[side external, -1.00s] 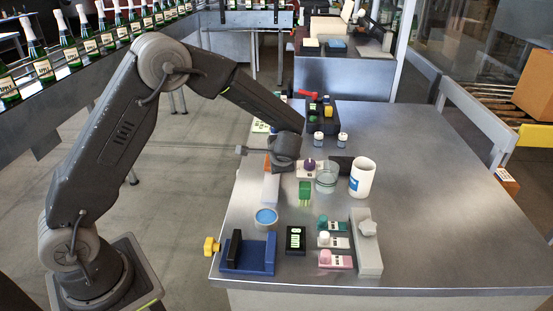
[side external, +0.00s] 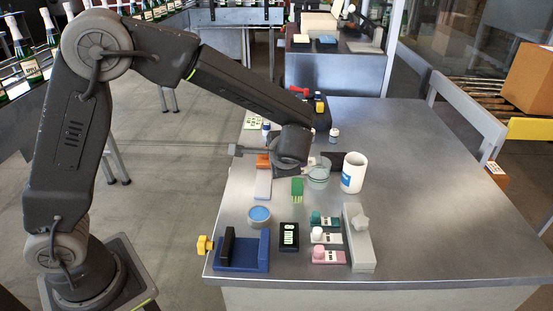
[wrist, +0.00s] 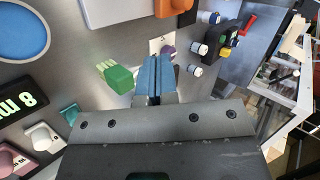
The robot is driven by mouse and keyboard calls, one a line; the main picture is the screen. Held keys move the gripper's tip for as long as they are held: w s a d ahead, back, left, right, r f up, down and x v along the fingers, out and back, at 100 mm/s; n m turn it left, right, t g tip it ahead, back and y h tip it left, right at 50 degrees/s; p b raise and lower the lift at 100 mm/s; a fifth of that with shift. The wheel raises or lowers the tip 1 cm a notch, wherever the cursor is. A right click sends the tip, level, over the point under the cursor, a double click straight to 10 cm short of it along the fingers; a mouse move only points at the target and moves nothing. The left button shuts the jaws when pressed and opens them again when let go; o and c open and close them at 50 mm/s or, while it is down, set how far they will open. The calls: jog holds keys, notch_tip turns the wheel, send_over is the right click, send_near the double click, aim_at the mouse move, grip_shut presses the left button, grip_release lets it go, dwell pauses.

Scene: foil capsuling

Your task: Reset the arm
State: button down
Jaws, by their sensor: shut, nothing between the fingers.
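My gripper (wrist: 155,78) shows in the wrist view as two blue-grey fingers, closed together with nothing between them. It is above the metal table (side external: 420,190). In the side view my wrist hangs over the left-middle part of the table, near a glass dish (side external: 319,172) and a green brush-like block (side external: 297,188). The fingertips are not clear in the side view. In the wrist view the green block (wrist: 120,79) lies left of the fingers, apart from them. A purple knob (wrist: 168,49) shows just beyond the fingertips.
A white mug (side external: 353,174) stands right of the dish. In front are a blue cradle (side external: 250,252), a blue-topped round tin (side external: 259,215), a black display (side external: 289,236), pink, white and green labelled pieces, and a grey block (side external: 360,245). The table's right side is clear.

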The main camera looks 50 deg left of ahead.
jog(key=s+r+n+h, duration=0.3)
jog(key=s+r+h, duration=0.1)
jog(key=s, duration=0.8)
jog(key=s+r+n+h, duration=0.3)
jog(key=s+r, duration=0.4)
jog(key=s, duration=0.5)
jog(key=shift+t+h, duration=0.4)
jog(key=shift+h, duration=0.2)
jog(key=shift+d, duration=0.1)
